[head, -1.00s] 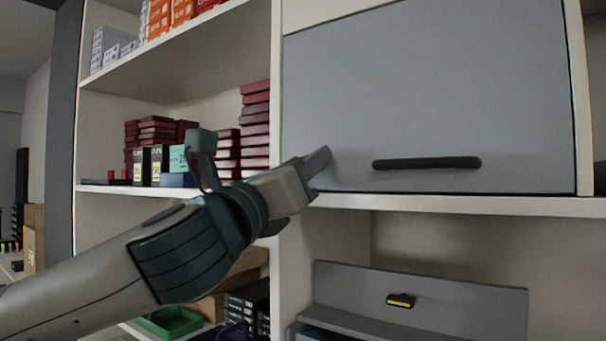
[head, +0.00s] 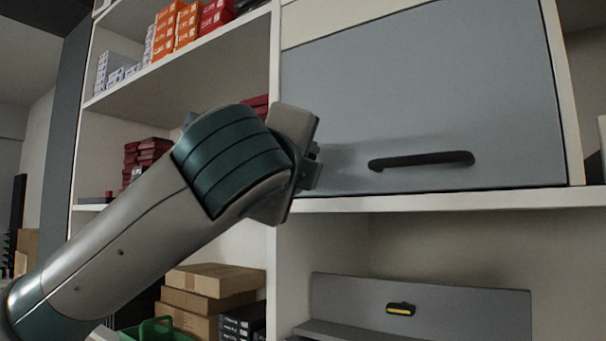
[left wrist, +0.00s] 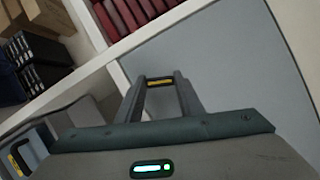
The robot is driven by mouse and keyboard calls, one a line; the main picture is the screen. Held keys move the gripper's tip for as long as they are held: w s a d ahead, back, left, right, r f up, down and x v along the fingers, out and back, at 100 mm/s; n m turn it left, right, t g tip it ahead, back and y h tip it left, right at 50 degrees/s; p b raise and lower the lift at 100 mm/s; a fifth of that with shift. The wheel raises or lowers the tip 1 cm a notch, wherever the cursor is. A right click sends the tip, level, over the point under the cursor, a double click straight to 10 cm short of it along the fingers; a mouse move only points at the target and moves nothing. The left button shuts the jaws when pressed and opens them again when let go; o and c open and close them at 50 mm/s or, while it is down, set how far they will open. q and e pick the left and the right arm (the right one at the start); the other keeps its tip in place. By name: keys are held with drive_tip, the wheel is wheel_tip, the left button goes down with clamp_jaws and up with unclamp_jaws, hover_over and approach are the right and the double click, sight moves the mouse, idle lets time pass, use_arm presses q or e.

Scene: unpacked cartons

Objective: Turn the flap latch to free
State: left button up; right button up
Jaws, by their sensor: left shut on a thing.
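The grey flap (head: 420,100) fills the upper cabinet opening and looks closed, with a dark bar handle (head: 420,160) near its lower edge. My left gripper (head: 312,165) is at the flap's lower left corner, its fingers mostly hidden behind my wrist in the head view. In the left wrist view, the gripper (left wrist: 162,84) is shut on a small dark latch with a yellow strip (left wrist: 159,82), beside the flap's edge (left wrist: 225,60). The latch is hidden in the head view, and its exact turn is hard to tell. My right gripper is not in view.
A white shelf edge (head: 450,203) runs below the flap. Under it stands a grey panel (head: 460,310) bearing another black and yellow piece (head: 400,309). Dark red boxes (left wrist: 125,14) sit left of the upright. Brown cartons (head: 215,278) are lower left.

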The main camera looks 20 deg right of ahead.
use_arm(q)
drive_tip(key=n+g+y, duration=0.1)
drive_tip(key=n, duration=0.3)
drive_tip(key=shift+r+b, duration=0.1)
drive_tip(key=shift+b, duration=0.2)
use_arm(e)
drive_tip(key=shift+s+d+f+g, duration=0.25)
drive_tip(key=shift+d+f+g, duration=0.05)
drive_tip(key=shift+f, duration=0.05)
use_arm(q)
drive_tip(key=o, duration=1.1)
drive_tip(key=shift+c, duration=0.2)
drive_tip(key=shift+s, duration=0.15)
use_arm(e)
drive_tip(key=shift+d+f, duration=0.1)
use_arm(q)
drive_tip(key=b+v, duration=0.5)
drive_tip(key=v, duration=1.2)
drive_tip(key=shift+r, duration=0.2)
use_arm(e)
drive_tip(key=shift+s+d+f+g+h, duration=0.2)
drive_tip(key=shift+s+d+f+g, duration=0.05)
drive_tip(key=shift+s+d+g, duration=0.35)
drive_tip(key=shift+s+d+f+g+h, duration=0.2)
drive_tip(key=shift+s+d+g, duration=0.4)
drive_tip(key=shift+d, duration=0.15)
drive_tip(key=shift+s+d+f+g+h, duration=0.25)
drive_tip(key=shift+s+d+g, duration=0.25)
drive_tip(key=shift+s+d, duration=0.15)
